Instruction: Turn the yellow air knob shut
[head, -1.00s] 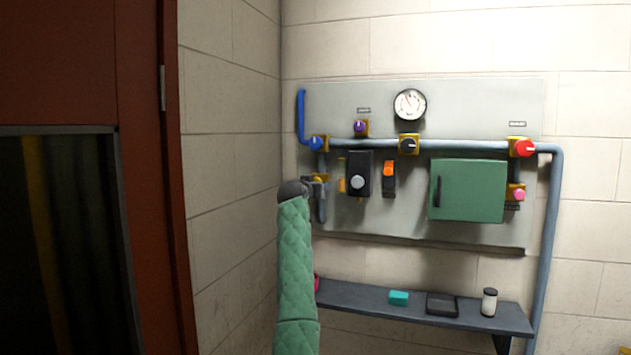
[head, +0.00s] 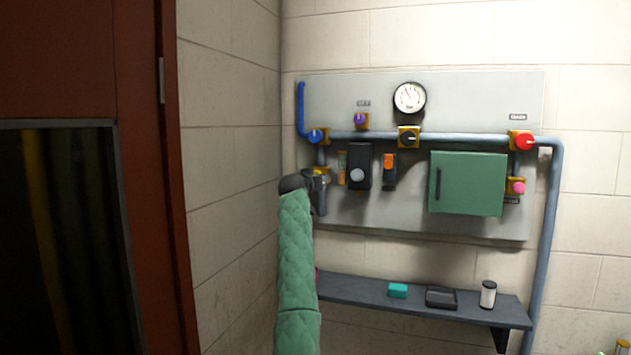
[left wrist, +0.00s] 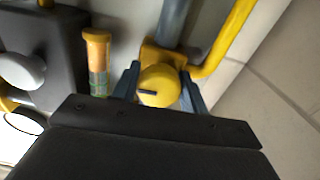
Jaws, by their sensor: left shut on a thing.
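The yellow air knob (left wrist: 160,88) sits on a yellow valve body on the pipe. It is round, with a short dark mark lying roughly across the picture. My left gripper (left wrist: 160,83) has one finger on each side of the knob and is shut on it. In the head view my left gripper (head: 319,180) is at the lower left of the grey panel (head: 470,105), and my arm and hand mostly hide the knob there. My right gripper is in neither view.
Nearby are a blue knob (head: 316,136), a black box with a pale button (head: 358,166) and an orange-topped tube (left wrist: 97,62). A green cabinet (head: 470,183) is further right. A shelf (head: 365,292) with small items runs below; a side wall is close on the left.

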